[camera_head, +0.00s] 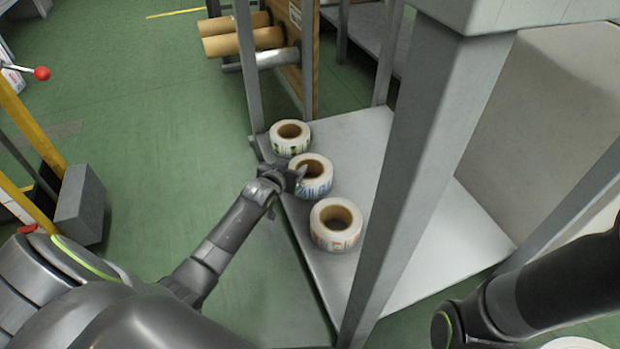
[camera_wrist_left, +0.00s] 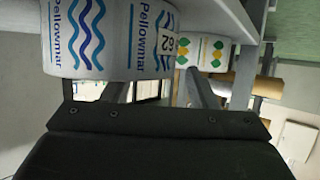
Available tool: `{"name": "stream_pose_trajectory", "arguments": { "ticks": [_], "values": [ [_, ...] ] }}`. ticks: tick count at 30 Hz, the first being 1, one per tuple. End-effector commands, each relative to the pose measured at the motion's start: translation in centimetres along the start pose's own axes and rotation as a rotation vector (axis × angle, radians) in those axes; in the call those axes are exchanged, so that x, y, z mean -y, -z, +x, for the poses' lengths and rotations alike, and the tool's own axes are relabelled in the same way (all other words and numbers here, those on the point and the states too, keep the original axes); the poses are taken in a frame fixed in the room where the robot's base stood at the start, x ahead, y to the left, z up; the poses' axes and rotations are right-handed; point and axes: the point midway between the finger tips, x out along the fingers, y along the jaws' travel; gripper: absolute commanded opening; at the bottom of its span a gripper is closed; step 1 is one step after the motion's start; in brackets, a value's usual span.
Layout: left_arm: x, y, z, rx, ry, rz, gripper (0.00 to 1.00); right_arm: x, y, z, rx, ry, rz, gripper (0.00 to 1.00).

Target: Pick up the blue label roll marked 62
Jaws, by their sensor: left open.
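The blue label roll (camera_head: 318,188) is white with blue wavy print and a brown core. It lies flat on the grey shelf, the middle one of three rolls. In the left wrist view the blue roll (camera_wrist_left: 110,40) fills the upper left, with "Pellowmar" and a small tag reading 62. My left gripper (camera_head: 297,177) is open at the roll's left side in the head view, overlapping its edge; whether it touches cannot be told. In the left wrist view its dark fingers (camera_wrist_left: 160,92) are apart, with the roll ahead of them. My right gripper is out of view.
A green-printed roll (camera_head: 290,146) lies behind the blue one; an orange-printed roll (camera_head: 335,240) lies in front. The grey shelf (camera_head: 400,270) is bare to the right. A grey post (camera_head: 425,150) rises from it. Brown cores (camera_head: 245,42) stick out at the back.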

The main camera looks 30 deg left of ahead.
Motion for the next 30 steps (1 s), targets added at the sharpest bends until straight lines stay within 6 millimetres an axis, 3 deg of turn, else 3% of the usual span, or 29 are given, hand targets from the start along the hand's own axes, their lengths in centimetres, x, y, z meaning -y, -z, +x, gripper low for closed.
{"name": "stream_pose_trajectory", "arguments": {
  "ticks": [3,15,30],
  "values": [
    [0.01,0.04,-0.03,0.000,0.000,0.000,0.53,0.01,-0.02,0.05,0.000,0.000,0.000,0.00],
    [0.04,-0.11,-0.04,0.003,0.001,0.001,0.00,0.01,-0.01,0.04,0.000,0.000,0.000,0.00],
    [0.01,0.11,-0.23,0.007,0.001,-0.002,0.00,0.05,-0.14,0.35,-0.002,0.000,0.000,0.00]
  ]
}}
